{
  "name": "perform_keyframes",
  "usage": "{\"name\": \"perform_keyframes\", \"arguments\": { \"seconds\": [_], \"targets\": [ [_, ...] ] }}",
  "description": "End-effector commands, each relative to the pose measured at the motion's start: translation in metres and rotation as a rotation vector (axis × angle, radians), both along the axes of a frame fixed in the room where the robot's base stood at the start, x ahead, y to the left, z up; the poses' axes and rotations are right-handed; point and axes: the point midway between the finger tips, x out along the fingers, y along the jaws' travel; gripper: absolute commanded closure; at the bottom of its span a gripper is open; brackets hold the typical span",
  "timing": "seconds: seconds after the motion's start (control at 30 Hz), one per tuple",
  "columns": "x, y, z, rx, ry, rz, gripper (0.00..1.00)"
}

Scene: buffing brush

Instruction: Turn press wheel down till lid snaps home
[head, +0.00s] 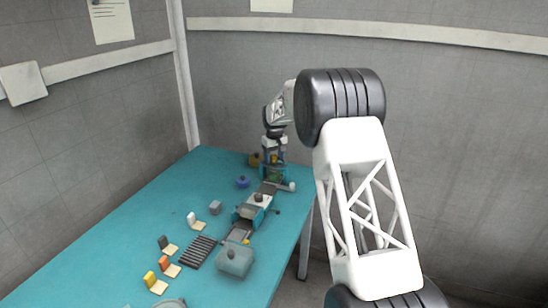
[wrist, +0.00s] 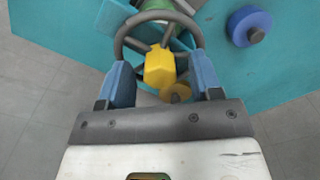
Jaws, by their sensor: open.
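The press wheel, a dark grey ring (wrist: 158,15), shows in the wrist view just beyond my fingertips. A yellow block (wrist: 160,66) lies inside the ring's outline, between my fingers. My gripper (wrist: 161,68) is open, with one blue finger on each side of the ring's near part. I cannot tell whether the fingers touch the rim. A green part (wrist: 152,32) shows below the wheel; I cannot make out the lid or how it sits. In the head view my gripper (head: 273,148) is over the press (head: 275,173) at the table's far end, and the wheel is mostly hidden.
A blue round piece with a dark knob (wrist: 249,27) lies beside the press. On the teal table (head: 130,235) stand a fixture with a dark knob (head: 257,200), a grey lidded box (head: 235,260), a slotted dark rack (head: 197,251) and several small coloured blocks. The table's left side is clear.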

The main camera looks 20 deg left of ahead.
Motion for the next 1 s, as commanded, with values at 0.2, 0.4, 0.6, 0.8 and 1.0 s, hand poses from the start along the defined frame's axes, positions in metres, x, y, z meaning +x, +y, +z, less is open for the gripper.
{"name": "perform_keyframes", "arguments": {
  "seconds": [0.2,0.4,0.6,0.8,1.0],
  "targets": [
    [-0.0001,-0.0001,-0.0013,0.0,0.0,0.0,0.41],
    [-0.0002,0.0,-0.0014,0.0,0.0,0.0,0.58],
    [-0.0002,0.0,-0.0013,0.0,0.0,0.0,0.89],
    [-0.0001,-0.0001,-0.001,0.0,0.0,-0.019,0.9],
    [0.0,-0.0001,-0.0008,0.0,0.001,-0.111,0.9]
  ]
}}
